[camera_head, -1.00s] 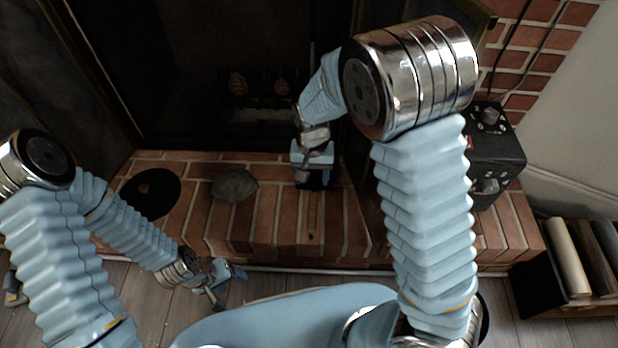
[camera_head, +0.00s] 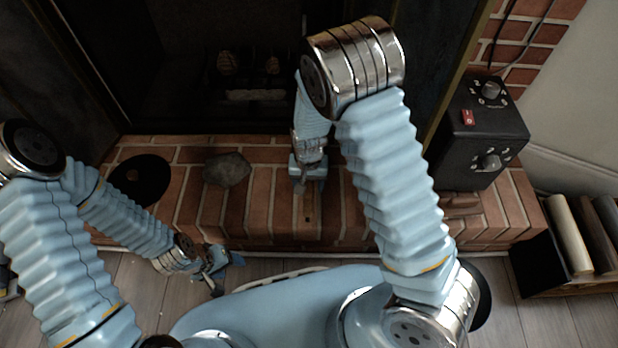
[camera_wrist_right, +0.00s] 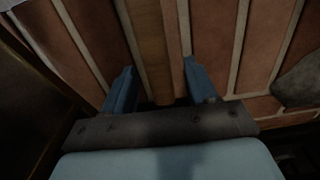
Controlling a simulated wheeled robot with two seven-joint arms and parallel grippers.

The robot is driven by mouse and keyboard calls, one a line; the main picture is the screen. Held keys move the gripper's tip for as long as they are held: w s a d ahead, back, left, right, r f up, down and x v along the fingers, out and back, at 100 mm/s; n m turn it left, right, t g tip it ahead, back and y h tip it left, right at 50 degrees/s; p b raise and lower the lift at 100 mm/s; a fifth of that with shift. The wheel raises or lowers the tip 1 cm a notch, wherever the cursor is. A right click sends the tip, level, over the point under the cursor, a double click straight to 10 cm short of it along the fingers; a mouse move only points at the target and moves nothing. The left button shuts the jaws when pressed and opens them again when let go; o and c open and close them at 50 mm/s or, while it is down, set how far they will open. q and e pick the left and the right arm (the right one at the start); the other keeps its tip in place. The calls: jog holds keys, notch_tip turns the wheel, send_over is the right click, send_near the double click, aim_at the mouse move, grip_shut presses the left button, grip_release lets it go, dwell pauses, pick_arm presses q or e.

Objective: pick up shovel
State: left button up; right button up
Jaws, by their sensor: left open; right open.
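The shovel shows only as a narrow brown wooden handle (camera_head: 308,207) lying on the brick hearth, pointing toward the front edge. The rest of it is hidden under my right gripper and arm. My right gripper (camera_head: 306,187) is open and points down over the handle. In the right wrist view the handle (camera_wrist_right: 151,50) runs between the two spread blue fingers of the right gripper (camera_wrist_right: 158,88); I see no finger closed on it. My left gripper (camera_head: 224,272) is open and empty, low in front of the hearth, away from the shovel.
A grey stone (camera_head: 227,170) and a black round plate (camera_head: 140,180) lie on the hearth to the left. A black control box (camera_head: 482,135) stands to the right. A dark crate with rolls (camera_head: 540,262) is on the floor at right. The firebox (camera_head: 215,100) is behind.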

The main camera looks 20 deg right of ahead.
jog(key=shift+f, duration=0.15)
jog(key=c, duration=0.9)
jog(key=shift+c, duration=0.7)
